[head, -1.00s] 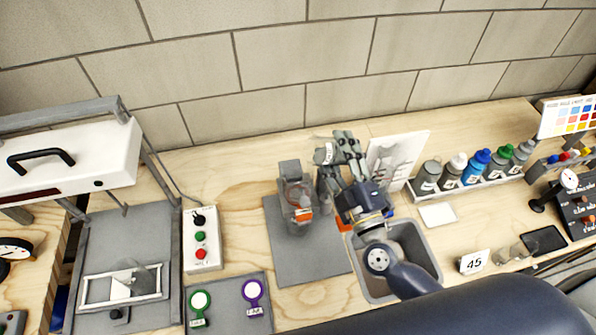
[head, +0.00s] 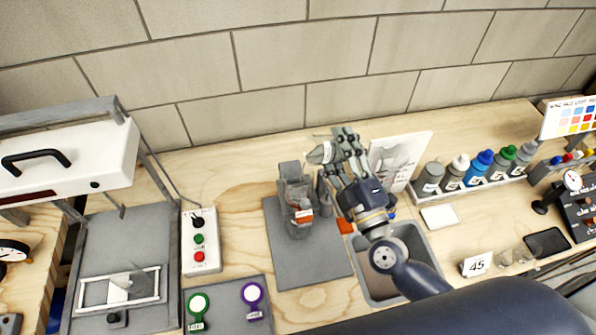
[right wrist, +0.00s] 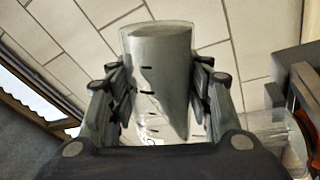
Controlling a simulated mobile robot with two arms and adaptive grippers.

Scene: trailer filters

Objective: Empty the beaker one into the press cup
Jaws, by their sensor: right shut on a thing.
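My right gripper (head: 338,150) is shut on a clear beaker (head: 319,154), which is tipped to the left, high beside the grey press. In the right wrist view the beaker (right wrist: 157,75) sits between both fingers, with dark marks on its wall and grey contents showing inside. The press cup (head: 297,196) appears to be the clear vessel in the grey press, below and left of the beaker. I cannot tell whether any contents are leaving the beaker. My left gripper is not in view.
The press stands on a grey mat (head: 318,268). A grey sink bin (head: 430,262) lies under my right arm. A row of bottles (head: 468,170) stands at the right. A button box (head: 201,240) and a white-lidded machine (head: 75,160) are at the left.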

